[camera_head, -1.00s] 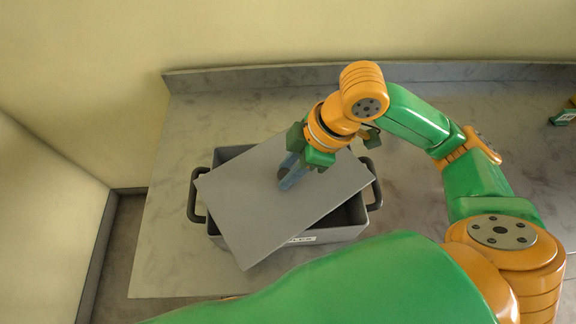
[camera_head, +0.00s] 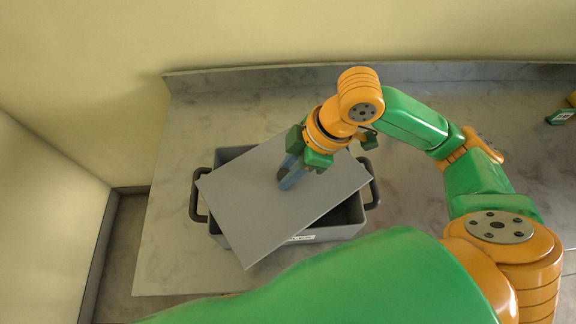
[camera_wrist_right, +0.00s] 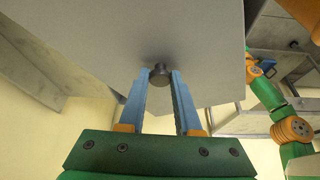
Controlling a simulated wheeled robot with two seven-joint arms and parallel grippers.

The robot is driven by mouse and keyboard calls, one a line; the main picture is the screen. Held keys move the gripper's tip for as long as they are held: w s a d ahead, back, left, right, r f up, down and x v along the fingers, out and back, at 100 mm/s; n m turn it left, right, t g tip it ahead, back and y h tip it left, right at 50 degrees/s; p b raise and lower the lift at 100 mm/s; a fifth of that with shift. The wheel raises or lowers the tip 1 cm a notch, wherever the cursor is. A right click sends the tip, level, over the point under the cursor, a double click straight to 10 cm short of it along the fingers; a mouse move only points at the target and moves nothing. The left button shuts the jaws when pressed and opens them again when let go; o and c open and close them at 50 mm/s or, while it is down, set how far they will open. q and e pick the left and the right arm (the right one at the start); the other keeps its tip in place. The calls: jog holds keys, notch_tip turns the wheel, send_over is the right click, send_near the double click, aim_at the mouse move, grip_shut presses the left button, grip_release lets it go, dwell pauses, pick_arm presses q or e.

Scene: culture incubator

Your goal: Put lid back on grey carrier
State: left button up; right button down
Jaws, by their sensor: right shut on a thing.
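The grey lid (camera_head: 245,205) is a flat plate, turned askew over the grey carrier (camera_head: 345,232), so the carrier's back left and front right insides show. My right gripper (camera_head: 284,180) is shut on the lid's dark round knob, near the lid's middle. The right wrist view shows the knob (camera_wrist_right: 158,75) between the blue fingertips (camera_wrist_right: 158,80), with the lid (camera_wrist_right: 195,35) filling the upper middle. Whether the lid touches the carrier's rim, I cannot tell.
The carrier has dark handles at its left (camera_head: 197,195) and right (camera_head: 372,185) and a white label on its front. It stands on a grey marbled counter (camera_head: 165,245) with a low back ledge.

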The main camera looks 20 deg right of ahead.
jog(key=shift+f, duration=0.15)
dwell(0.8)
jog(key=shift+p, duration=0.3)
jog(key=shift+p, duration=0.35)
jog(key=shift+c, duration=0.2)
grip_release()
dwell(0.4)
